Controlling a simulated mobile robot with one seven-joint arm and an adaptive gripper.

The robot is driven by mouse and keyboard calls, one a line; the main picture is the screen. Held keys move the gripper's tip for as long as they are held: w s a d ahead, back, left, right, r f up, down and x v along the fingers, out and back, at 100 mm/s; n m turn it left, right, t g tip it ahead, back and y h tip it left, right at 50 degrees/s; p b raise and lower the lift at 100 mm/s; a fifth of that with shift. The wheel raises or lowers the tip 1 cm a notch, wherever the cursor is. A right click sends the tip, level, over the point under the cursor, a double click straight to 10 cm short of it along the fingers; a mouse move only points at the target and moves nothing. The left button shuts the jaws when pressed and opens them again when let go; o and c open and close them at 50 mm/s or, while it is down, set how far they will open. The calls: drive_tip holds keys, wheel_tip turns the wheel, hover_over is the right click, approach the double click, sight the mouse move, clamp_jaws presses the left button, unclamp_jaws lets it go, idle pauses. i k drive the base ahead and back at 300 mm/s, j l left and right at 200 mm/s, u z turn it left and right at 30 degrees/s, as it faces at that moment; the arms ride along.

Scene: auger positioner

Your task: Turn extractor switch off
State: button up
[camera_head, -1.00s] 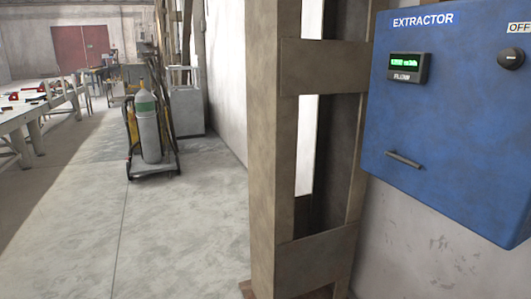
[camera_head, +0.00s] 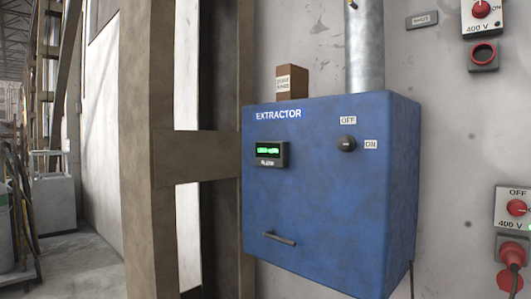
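The blue extractor box (camera_head: 325,205) hangs on the wall right of the middle in the head view. Its black round switch knob (camera_head: 346,143) is on the upper right of its front. An OFF label (camera_head: 348,120) sits above the knob and an ON label (camera_head: 371,144) to its right. Which way the knob points is too small to tell. A lit green flow display (camera_head: 268,151) is on the upper left of the front, and a dark handle (camera_head: 280,239) is low on it. My gripper is not in view.
A steel column (camera_head: 150,220) stands just left of the box. A metal pipe (camera_head: 365,50) and a small brown block (camera_head: 292,82) are above it. Red 400 V switches (camera_head: 516,208) and a red plug (camera_head: 513,256) are on the wall at right. Floor shows at lower left.

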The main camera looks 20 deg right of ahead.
sight(346, 144)
drive_tip(key=z, duration=1.25)
